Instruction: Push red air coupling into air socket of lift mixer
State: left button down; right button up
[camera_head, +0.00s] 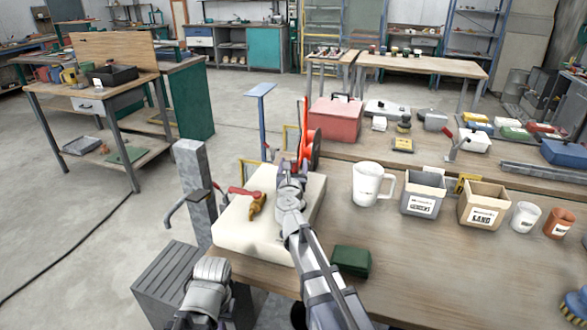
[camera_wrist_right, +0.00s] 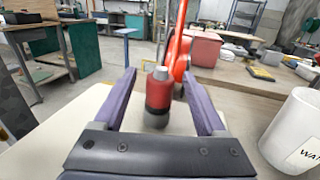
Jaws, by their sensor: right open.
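The red air coupling, a short red cylinder with grey ends (camera_wrist_right: 158,92), stands upright in the right wrist view. It is between the purple fingers of my right gripper (camera_wrist_right: 160,98), with gaps on both sides; the fingers are open. An orange-red loop (camera_wrist_right: 180,50) rises just behind it. In the head view my right gripper (camera_head: 291,168) is over the far right part of a pale block (camera_head: 248,232), beside the orange-red loop (camera_head: 310,140); it hides the coupling there. I cannot pick out the mixer's air socket. Part of my left arm shows at lower left, its gripper does not.
A tool with red handle and brass tip (camera_head: 256,204) lies on the pale block. A grey post (camera_head: 195,190) stands left of it. A white mug (camera_head: 368,183), grey bin (camera_head: 424,192), cardboard box (camera_head: 484,204) and dark green box (camera_head: 351,261) are to the right on the bench.

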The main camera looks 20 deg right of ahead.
jog(key=shift+w+d, duration=0.1)
jog(key=shift+w, duration=0.05)
grip_shut()
dwell(0.5)
